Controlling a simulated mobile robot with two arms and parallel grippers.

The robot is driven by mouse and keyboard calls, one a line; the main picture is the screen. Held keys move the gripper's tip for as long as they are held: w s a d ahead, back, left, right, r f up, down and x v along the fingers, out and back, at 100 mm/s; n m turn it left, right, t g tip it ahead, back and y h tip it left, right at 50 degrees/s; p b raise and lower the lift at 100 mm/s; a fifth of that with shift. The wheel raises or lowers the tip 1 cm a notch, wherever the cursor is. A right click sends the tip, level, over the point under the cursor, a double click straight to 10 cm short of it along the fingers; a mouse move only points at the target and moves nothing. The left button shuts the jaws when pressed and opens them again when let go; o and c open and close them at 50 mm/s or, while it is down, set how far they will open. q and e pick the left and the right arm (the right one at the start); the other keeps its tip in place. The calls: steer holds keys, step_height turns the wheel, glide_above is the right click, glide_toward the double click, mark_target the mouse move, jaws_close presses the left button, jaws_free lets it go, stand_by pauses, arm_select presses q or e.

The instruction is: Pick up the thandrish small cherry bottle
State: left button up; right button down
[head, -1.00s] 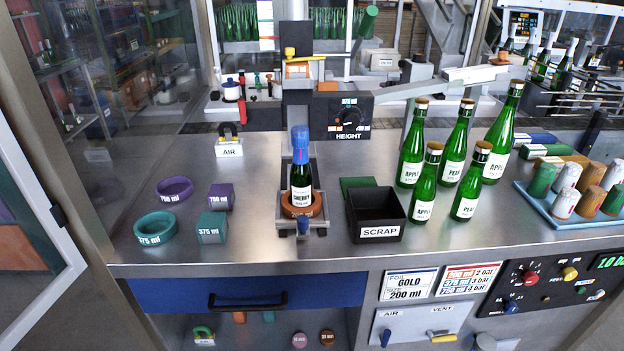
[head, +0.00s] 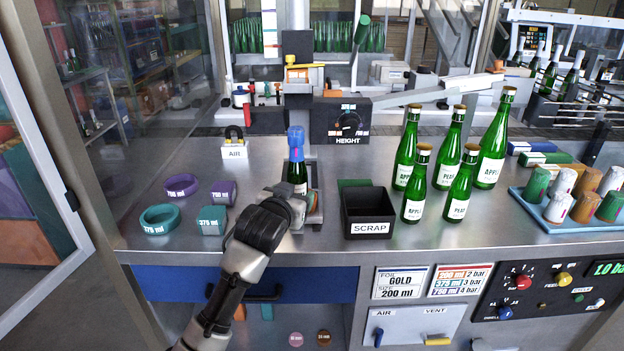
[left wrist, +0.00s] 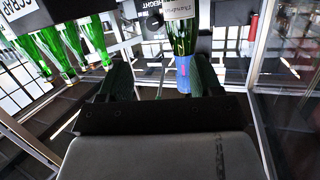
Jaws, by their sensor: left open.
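The small cherry bottle (head: 297,172) stands upright in the holder under the height dial, with a blue cap (head: 296,137) on its neck. My left gripper (head: 290,207) is open right in front of it and hides its label and lower part in the head view. In the left wrist view, which is turned over, the bottle (left wrist: 182,32) and its blue cap (left wrist: 186,76) show between the two open fingers (left wrist: 162,80), closer to the right-hand one. I cannot tell whether a finger touches the glass. My right gripper is not in view.
A black scrap bin (head: 369,228) stands right of the holder. Several green apple and pear bottles (head: 452,140) stand beyond it, beside a blue tray (head: 545,214) of foil capsules. Teal and purple rings (head: 160,219) and blocks lie at left.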

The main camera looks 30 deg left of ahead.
mark_target(293, 133)
arm_select(q)
steer(key=w+a+r, duration=0.1)
steer(key=w+r, duration=0.1)
steer(key=r, duration=0.1)
steer(key=w+a+r+n+t, duration=0.1)
steer(key=w+a+r, duration=0.1)
steer(key=w+r, duration=0.1)
steer(key=w+a+r+t+y+p, duration=0.1)
steer(key=w+a+r, duration=0.1)
steer(key=r, duration=0.1)
steer(key=shift+w+a+r, duration=0.2)
steer(key=shift+r, duration=0.2)
steer(key=shift+w+a, duration=0.1)
steer(key=shift+w, duration=0.25)
steer(key=shift+w+a+p, duration=0.15)
steer(key=shift+w+p, duration=0.25)
steer(key=shift+w, duration=0.1)
steer(key=p+x, duration=0.1)
steer(key=x, duration=0.2)
steer(key=shift+w, duration=0.15)
steer(key=shift+w+a+f, duration=0.1)
steer(key=shift+w+a, duration=0.05)
steer(key=shift+w, duration=0.3)
steer(key=shift+c, duration=0.7)
jaws_close()
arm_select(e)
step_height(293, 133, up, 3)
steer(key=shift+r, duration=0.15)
